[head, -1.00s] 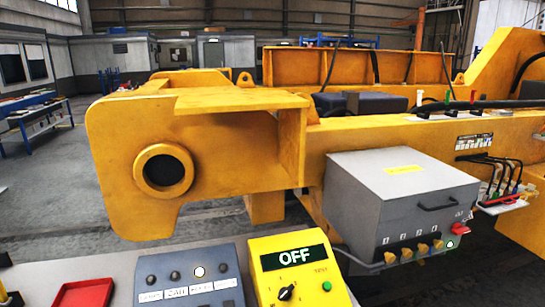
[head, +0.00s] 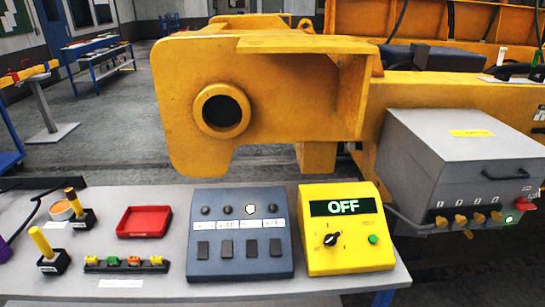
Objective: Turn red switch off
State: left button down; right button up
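The red switch (head: 522,203) is on the lower right corner of the front of a grey box (head: 425,165), at the right edge of the head view. A small green light (head: 508,219) glows just below and left of it. Several yellow-orange knobs (head: 478,218) sit in a row to its left. The switch is too small for me to tell its position. Neither of my grippers is in view.
A grey table (head: 150,275) in front holds a yellow tester (head: 345,255) reading OFF, a blue-grey panel (head: 238,262) with one lit lamp, a red tray (head: 145,222) and yellow-handled joysticks (head: 42,243). A large yellow casting (head: 290,90) stands behind.

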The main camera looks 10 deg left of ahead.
aim_at(521, 203)
jog(key=z, duration=1.25)
